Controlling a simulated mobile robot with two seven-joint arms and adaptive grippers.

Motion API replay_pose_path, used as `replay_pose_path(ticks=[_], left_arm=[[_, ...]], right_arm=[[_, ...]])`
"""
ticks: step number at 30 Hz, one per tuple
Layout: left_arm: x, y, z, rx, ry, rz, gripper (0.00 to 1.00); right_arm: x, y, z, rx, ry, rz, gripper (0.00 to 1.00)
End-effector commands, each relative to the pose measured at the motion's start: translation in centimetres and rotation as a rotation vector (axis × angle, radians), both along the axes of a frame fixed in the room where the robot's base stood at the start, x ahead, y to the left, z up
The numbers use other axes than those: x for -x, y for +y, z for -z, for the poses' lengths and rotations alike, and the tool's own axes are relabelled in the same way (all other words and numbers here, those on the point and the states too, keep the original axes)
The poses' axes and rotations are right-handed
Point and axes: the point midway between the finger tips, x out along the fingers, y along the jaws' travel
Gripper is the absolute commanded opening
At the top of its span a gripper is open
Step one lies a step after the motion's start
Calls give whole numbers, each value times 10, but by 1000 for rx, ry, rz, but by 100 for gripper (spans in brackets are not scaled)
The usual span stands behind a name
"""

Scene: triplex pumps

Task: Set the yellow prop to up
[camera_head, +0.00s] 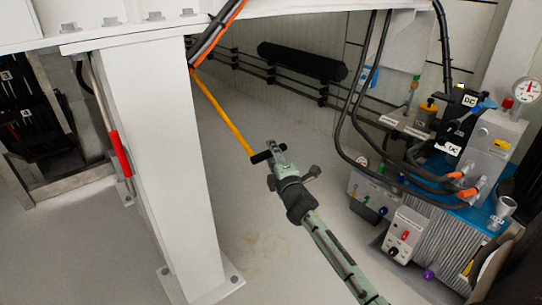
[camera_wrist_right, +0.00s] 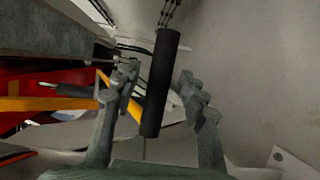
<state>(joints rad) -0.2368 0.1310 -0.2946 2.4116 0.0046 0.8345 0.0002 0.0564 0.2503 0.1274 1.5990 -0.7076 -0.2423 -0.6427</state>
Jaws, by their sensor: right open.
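The yellow prop (camera_head: 222,113) is a long thin bar that slants down from the upper frame beside the white column in the head view. Its lower end meets a short black piece (camera_head: 260,157) at my right gripper (camera_head: 290,163). In the right wrist view, a yellow bar (camera_wrist_right: 134,108) passes behind the left finger of the right gripper (camera_wrist_right: 158,78). The right gripper is open, its fingers well apart. Whether a finger touches the prop, I cannot tell. My left gripper is in neither view.
A white column (camera_head: 165,150) stands left of the prop. Black and orange cables hang at the top. A black cylinder (camera_head: 302,61) lies along rails at the wall. A hydraulic unit (camera_head: 450,215) with hoses and a gauge stands at right. Grey floor is clear between.

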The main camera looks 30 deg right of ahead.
Motion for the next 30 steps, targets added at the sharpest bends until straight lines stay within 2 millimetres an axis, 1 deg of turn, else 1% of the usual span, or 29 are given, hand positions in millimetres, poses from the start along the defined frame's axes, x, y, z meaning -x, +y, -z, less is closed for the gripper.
replay_pose_path(ticks=[1, 4, 11, 12, 22, 30], left_arm=[[0, 0, 1, -2, -3, 1, 40], [-1, 0, 0, -4, -4, 0, 40], [-1, 0, 0, -5, -4, 0, 40], [-1, 0, 0, -5, -4, 0, 40], [-1, 0, 0, -5, -4, 0, 40], [-1, 0, 0, -5, -3, 0, 40]], right_arm=[[-5, -2, 0, 0, -1, 1, 43], [-9, -3, 1, 0, 1, 1, 43], [-10, -3, 0, -1, 1, 1, 43], [-10, -3, 0, -1, 1, 1, 41], [-10, -3, 1, -1, 1, 1, 0], [-9, -3, 1, -2, 2, 1, 0]])
